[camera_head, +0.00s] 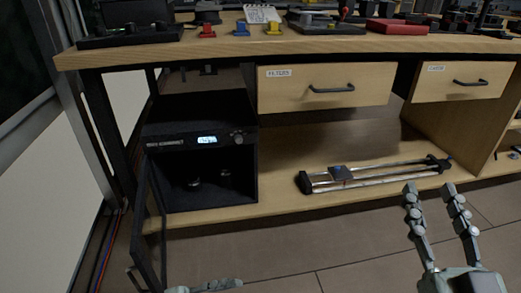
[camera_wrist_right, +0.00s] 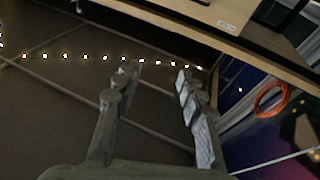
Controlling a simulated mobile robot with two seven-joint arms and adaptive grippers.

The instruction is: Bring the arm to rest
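My right gripper (camera_head: 431,188) is at the lower right of the head view, in front of the low shelf, with its two grey fingers spread apart and nothing between them. In the right wrist view the same gripper (camera_wrist_right: 157,76) is open and empty over the dark floor. A small grey part of my left gripper (camera_head: 205,287) shows at the bottom edge of the head view. The rest of it is out of frame, so I cannot tell its opening.
A black cabinet (camera_head: 203,142) with a lit display has its glass door (camera_head: 150,230) swung open toward me. A camera slider (camera_head: 375,175) lies on the low shelf (camera_head: 280,188). Two drawers, a left one (camera_head: 300,92) and a right one (camera_head: 460,85), sit under the cluttered worktop (camera_head: 330,46).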

